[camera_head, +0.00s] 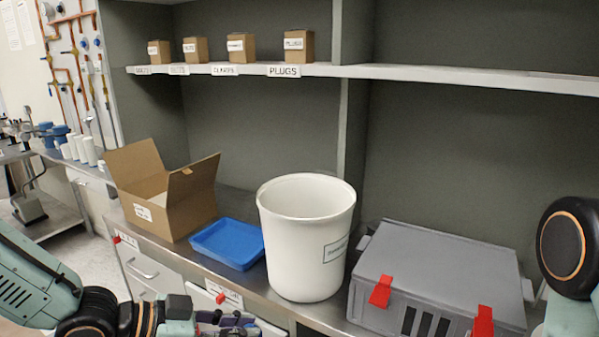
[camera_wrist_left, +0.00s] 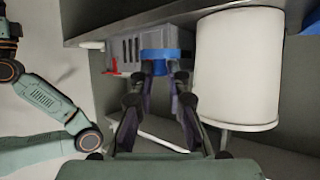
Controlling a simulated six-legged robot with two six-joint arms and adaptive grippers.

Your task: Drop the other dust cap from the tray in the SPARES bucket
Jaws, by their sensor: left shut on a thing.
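My left gripper (camera_head: 228,320) is at the bottom edge of the head view, low in front of the bench and partly cut off. In the left wrist view its fingers (camera_wrist_left: 161,77) are shut on a blue dust cap (camera_wrist_left: 158,56). The large white bucket (camera_head: 305,240) stands upright on the bench, with a label too small to read; it is also at the right of the left wrist view (camera_wrist_left: 238,70). The blue tray (camera_head: 230,243) lies left of the bucket and looks empty. My right gripper is not in view.
An open cardboard box (camera_head: 165,200) stands left of the tray. A grey case (camera_head: 440,275) with red latches lies right of the bucket. A shelf (camera_head: 400,72) with several small labelled boxes runs above. The space over the bucket is clear up to the shelf.

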